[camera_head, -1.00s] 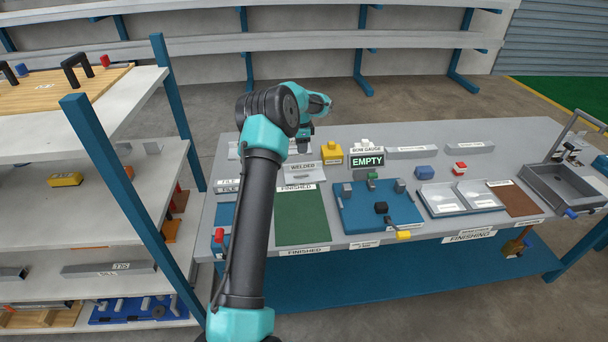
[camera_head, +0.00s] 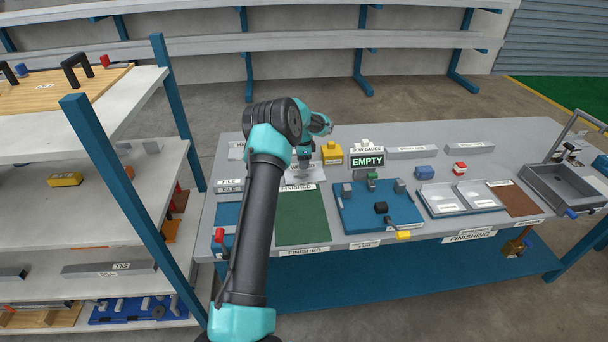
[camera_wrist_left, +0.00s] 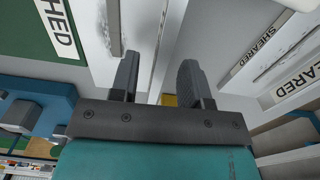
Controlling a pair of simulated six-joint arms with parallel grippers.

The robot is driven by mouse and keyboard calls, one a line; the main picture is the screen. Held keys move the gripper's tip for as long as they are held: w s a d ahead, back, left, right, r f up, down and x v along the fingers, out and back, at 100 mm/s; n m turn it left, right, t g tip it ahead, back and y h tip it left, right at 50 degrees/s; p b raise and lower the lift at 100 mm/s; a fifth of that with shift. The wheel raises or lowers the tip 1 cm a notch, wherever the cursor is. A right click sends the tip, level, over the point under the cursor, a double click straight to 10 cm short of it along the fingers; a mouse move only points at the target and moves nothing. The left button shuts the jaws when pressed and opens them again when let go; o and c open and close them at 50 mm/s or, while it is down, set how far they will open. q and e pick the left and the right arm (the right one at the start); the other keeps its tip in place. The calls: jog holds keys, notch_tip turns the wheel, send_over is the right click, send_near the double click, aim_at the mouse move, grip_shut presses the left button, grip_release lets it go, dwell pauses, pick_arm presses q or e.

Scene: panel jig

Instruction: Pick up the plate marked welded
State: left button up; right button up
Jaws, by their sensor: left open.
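My left gripper (camera_head: 304,160) is over the back left of the bench, pointing down at the spot with the welded label, which it now covers. A pale grey plate (camera_head: 306,174) shows just in front of it, partly hidden. In the left wrist view the two dark fingers (camera_wrist_left: 158,85) are apart. My right gripper is out of view.
A green finished mat (camera_head: 302,217) lies in front of the gripper. A blue fixture (camera_head: 350,213) and the EMPTY sign (camera_head: 367,161) stand to the right. Sheared labels (camera_wrist_left: 296,76) show beside the fingers. A shelf post (camera_head: 120,190) stands left of my arm.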

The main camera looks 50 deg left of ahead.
pick_arm(q)
jog(key=shift+f, duration=0.75)
jog(key=shift+c, duration=0.2)
grip_shut()
jog(key=shift+r, duration=0.1)
